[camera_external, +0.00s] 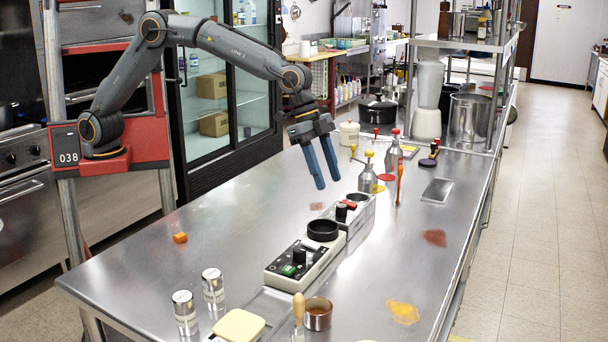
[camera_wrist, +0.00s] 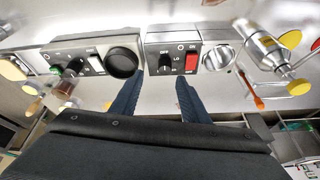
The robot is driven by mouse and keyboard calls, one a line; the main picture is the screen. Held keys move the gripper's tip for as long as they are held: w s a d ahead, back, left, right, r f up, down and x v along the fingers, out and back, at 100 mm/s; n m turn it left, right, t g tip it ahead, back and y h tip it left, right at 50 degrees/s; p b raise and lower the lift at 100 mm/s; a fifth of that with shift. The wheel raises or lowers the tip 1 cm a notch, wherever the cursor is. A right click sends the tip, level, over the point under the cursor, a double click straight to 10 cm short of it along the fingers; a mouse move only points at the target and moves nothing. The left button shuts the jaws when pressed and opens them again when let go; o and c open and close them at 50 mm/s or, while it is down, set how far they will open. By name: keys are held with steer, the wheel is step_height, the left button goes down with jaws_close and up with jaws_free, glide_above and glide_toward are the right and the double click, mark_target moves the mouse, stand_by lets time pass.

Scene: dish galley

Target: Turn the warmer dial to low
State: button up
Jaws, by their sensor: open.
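Two control units stand end to end on the steel counter. The nearer unit (camera_external: 278,283) has a black dial (camera_external: 299,256), a green button (camera_external: 288,270) and a black ring. The farther unit (camera_external: 345,226) has a black knob (camera_external: 341,212), a red switch (camera_external: 350,204) and a round holder. In the wrist view the farther unit's knob (camera_wrist: 165,61) has an OFF label above it; its other label is too small to read. I cannot tell which unit is the warmer.
Metal spray bottles (camera_external: 367,180) and an orange upright tool (camera_external: 399,184) stand just beyond the units. Two cans (camera_external: 213,288), a yellow-topped block (camera_external: 239,326) and a copper cup (camera_external: 318,314) stand nearer.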

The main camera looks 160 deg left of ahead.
mark_target(340, 205)
steer(key=shift+s+a+p+x, duration=0.1)
steer(key=shift+a+p+x, duration=0.15)
steer(key=shift+x, duration=1.05)
steer(key=shift+s+a+p+x, duration=0.1)
steer(key=shift+p+x, duration=0.25)
steer(key=shift+x, duration=0.9)
steer(key=shift+a+p+x, duration=0.2)
steer(key=shift+p+x, duration=0.1)
steer(key=shift+x, duration=1)
steer(key=shift+r, duration=0.1)
steer(key=c, duration=1.1)
steer(key=shift+o, duration=0.2)
